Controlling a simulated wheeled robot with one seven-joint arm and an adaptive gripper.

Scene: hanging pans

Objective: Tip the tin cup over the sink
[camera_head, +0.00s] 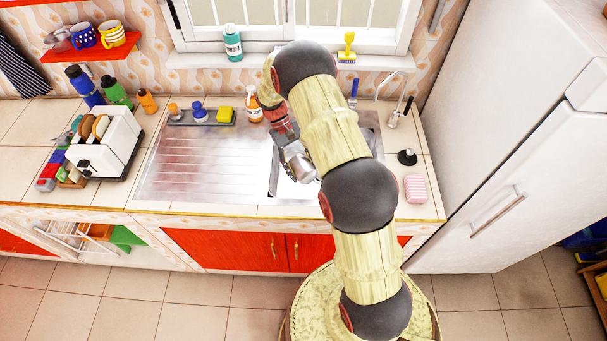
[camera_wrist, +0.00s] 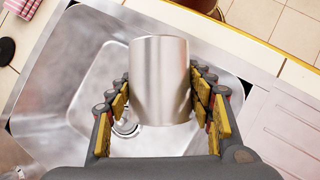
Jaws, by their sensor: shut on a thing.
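The tin cup (camera_wrist: 160,80) is a plain silver cylinder between the fingers of my gripper (camera_wrist: 160,95) in the wrist view. My gripper is shut on its sides. In the head view the tin cup (camera_head: 301,166) shows at the end of my gripper (camera_head: 288,147), lying tilted over the sink (camera_head: 273,184). My arm hides much of the basin there. In the wrist view the sink basin (camera_wrist: 85,85) lies below the cup, with its round drain (camera_wrist: 126,127) partly behind it. The inside of the cup is not visible.
A black plug (camera_head: 407,157) and pink cloth (camera_head: 415,188) lie right.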

